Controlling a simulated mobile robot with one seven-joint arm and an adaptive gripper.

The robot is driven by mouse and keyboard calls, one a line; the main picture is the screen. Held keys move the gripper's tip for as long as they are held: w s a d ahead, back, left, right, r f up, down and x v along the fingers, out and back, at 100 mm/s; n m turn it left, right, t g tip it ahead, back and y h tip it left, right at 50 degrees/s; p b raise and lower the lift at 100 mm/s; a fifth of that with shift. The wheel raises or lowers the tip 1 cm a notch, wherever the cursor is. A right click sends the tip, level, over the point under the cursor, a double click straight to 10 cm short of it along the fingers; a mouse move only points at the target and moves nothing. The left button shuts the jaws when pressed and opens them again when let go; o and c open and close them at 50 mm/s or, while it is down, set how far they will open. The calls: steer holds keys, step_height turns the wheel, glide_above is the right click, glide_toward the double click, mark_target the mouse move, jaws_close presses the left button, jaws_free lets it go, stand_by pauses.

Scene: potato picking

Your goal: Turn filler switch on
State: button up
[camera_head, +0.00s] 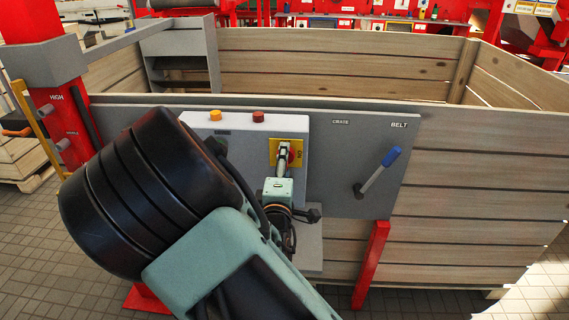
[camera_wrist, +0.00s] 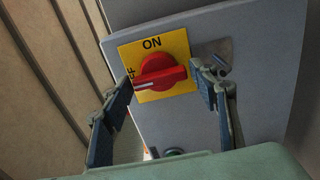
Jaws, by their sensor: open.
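The filler switch is a red rotary knob (camera_wrist: 160,72) on a yellow plate (camera_wrist: 176,44) on a grey box. Its plate reads ON at the top, and a partly hidden OFF at the left. The knob's handle lies nearly sideways, its white-marked end toward OFF. In the head view the knob (camera_head: 294,154) is partly hidden by my gripper (camera_head: 283,163), which is right in front of it. In the wrist view my gripper (camera_wrist: 160,76) is open, with one finger on each side of the knob. I cannot tell whether either finger touches it.
The grey control box (camera_head: 232,127) has an orange button (camera_head: 215,115) and a red button (camera_head: 258,116) on top. A blue-handled lever (camera_head: 380,170) stands on the panel to the right under BELT. A wooden crate (camera_head: 480,205) lies behind and right.

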steer(key=shift+w, duration=0.25)
steer(key=shift+c, duration=0.2)
steer(key=c, duration=0.9)
steer(key=shift+o, duration=0.2)
steer(key=m+b, duration=0.3)
steer(key=m, duration=0.3)
steer(key=shift+d+f+m+b, duration=0.1)
steer(key=shift+f+m+b, duration=0.05)
steer(key=shift+m+b, duration=0.2)
steer(key=m+b, duration=0.5)
steer(key=m, duration=0.1)
steer(key=m+b, duration=0.5)
steer(key=shift+m, duration=0.25)
